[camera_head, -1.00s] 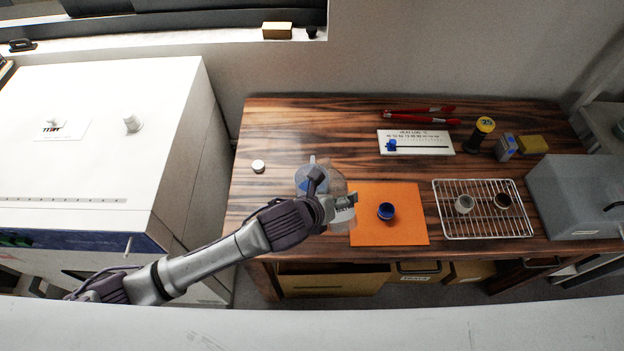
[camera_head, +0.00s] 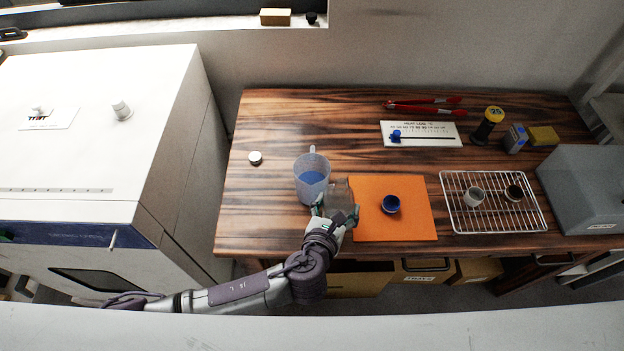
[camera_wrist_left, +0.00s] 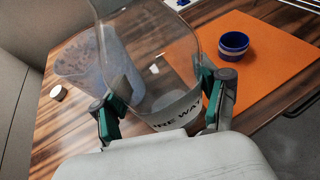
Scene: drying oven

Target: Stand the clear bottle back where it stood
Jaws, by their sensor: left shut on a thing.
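The clear bottle (camera_head: 340,194) is see-through and hard to make out in the head view, between the blue-filled jug and the orange mat. In the left wrist view the clear bottle (camera_wrist_left: 150,60) has a white label with black letters, and its top is cut off. My left gripper (camera_head: 335,207) is shut on it, with a green-backed finger on each side near the label. It also shows in the left wrist view (camera_wrist_left: 163,106). I cannot tell whether the bottle's base touches the table. My right gripper is in no view.
A jug with blue liquid (camera_head: 312,178) stands close left of the bottle. An orange mat (camera_head: 415,222) with a blue cup (camera_head: 391,204) lies to the right. A wire rack (camera_head: 520,215) with two small pots is farther right. A white cap (camera_head: 255,158) lies far left.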

